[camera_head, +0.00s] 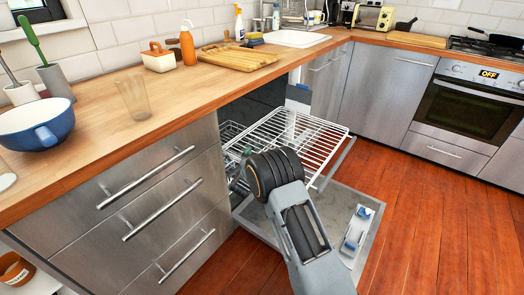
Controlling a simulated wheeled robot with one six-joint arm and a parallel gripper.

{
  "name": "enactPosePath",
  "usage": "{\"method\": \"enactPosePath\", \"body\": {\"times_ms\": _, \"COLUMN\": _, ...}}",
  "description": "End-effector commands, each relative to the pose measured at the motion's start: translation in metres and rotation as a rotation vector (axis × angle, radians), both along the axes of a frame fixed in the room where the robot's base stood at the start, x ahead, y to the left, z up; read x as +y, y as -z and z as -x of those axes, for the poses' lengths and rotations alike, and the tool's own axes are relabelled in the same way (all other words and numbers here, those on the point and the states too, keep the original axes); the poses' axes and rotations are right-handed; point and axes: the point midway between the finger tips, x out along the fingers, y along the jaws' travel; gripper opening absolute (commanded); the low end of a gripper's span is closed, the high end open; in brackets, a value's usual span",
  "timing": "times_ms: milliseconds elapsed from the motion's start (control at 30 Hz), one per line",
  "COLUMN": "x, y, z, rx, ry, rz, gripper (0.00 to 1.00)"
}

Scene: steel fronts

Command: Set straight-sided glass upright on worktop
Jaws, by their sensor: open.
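The straight-sided glass (133,98) is a clear, faintly brownish tumbler. It stands upright on the wooden worktop (95,145) at the left, above the steel drawers and to the right of the blue bowl. Nothing touches it. My gripper cannot be made out; my arm rises from the bottom over the open dishwasher, well to the right of the glass, and its thick dark joint hides what lies behind.
The blue bowl (38,127) and utensil holders stand left of the glass.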

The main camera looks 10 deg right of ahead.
Motion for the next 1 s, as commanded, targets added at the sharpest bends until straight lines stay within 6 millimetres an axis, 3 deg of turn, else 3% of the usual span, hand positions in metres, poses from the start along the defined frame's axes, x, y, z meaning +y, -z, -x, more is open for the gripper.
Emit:
{"method": "enactPosePath", "body": {"times_ms": 200, "x": -0.012, "y": 0.001, "z": -0.019, "rx": 0.001, "ry": 0.000, "rz": -0.001, "gripper": 0.98}}
{"method": "enactPosePath", "body": {"times_ms": 500, "x": -0.014, "y": 0.000, "z": -0.022, "rx": 0.001, "ry": -0.001, "rz": 0.000, "gripper": 0.98}}
{"method": "enactPosePath", "body": {"times_ms": 1000, "x": -0.014, "y": 0.001, "z": -0.022, "rx": 0.001, "ry": -0.001, "rz": 0.000, "gripper": 0.50}}
